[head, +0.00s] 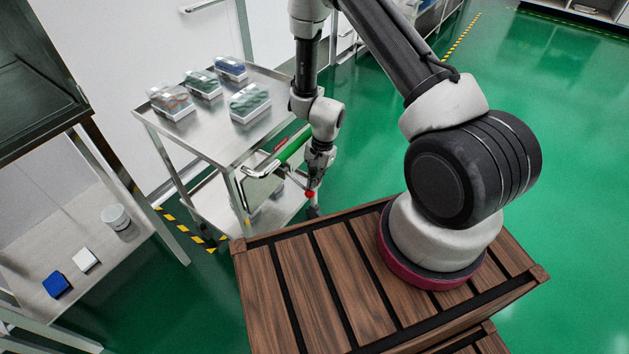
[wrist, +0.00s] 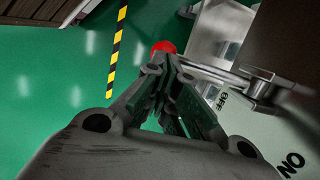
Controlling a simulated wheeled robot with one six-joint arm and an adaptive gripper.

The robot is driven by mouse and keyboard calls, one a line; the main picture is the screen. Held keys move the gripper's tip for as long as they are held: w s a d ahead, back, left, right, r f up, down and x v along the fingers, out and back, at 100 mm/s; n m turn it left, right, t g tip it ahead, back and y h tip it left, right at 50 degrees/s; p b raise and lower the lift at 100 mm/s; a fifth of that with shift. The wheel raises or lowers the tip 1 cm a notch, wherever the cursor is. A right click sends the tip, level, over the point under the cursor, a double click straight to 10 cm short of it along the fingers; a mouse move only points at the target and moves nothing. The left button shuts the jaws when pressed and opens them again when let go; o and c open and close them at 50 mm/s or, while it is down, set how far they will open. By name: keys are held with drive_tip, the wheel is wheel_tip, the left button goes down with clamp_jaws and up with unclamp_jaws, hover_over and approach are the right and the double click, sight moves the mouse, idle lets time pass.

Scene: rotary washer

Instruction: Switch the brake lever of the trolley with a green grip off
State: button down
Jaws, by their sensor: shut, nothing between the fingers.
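The trolley (head: 228,150) is a steel cart with a green grip (head: 295,145) on its push handle, at centre left in the head view. Its brake lever (wrist: 225,77) is a grey bar with a red knob (wrist: 162,47); the knob also shows in the head view (head: 309,194). In the wrist view the lever runs left from its pivot, above the OFF mark (wrist: 225,98) and away from the ON mark (wrist: 292,163). My gripper (wrist: 155,70) is shut and empty, its fingertips just below the knob. I cannot tell whether they touch it.
Several clear boxes (head: 249,103) of coloured items stand on the trolley's top. A steel bench (head: 85,225) with a jar (head: 116,217) stands at left. Striped floor tape (head: 187,226) runs by the trolley. Green floor (head: 560,130) is open at right.

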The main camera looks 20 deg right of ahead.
drive_tip(key=shift+f, duration=0.25)
drive_tip(key=shift+w+a+f, duration=0.1)
drive_tip(key=shift+f, duration=0.6)
drive_tip(key=d+r, duration=0.4)
drive_tip(key=r, duration=1)
drive_tip(key=s+r+n+g, duration=0.3)
drive_tip(key=s+n, duration=0.1)
drive_tip(key=s, duration=0.3)
drive_tip(key=s+d+r+n+t, duration=0.2)
drive_tip(key=s+d+r, duration=0.1)
drive_tip(key=r, duration=0.8)
drive_tip(key=s+d+r+n+t+h, duration=0.1)
drive_tip(key=s+r, duration=0.4)
drive_tip(key=r, duration=0.7)
drive_tip(key=s+d+r+n+t+h, duration=0.1)
drive_tip(key=s+d+r+n+t, duration=0.2)
drive_tip(key=r, duration=0.9)
drive_tip(key=shift+s+d+r+n+t, duration=0.25)
drive_tip(key=shift+s+d+n+t, duration=0.15)
drive_tip(key=shift+s+d+t, duration=0.7)
